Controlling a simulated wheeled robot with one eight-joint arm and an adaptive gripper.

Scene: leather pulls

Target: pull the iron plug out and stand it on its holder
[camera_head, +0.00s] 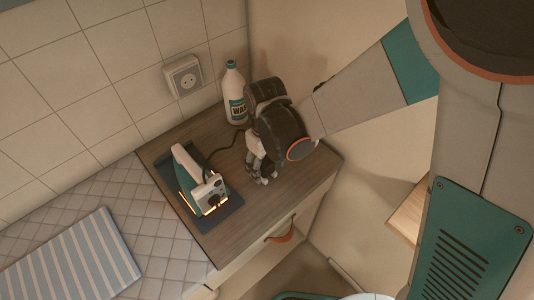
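The iron (192,183), white and teal, rests on a dark blue-grey holder (229,216) on the wooden counter. Orange light shows along its lower edges. The wall socket (188,81) above shows bare holes with no plug in it. A dark cord (226,146) runs from behind the iron up to the right and passes out of sight behind my gripper. My gripper (263,179) points down over the counter, right of the iron and apart from it. Its fingers are partly hidden by the wrist. I cannot see the plug or tell whether the fingers hold it.
A white bottle (234,97) with a teal label stands at the back, close behind my gripper. A striped cloth (75,262) lies on the tiled surface at lower left. A drawer with an orange handle (282,237) is under the counter. The counter's front right is clear.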

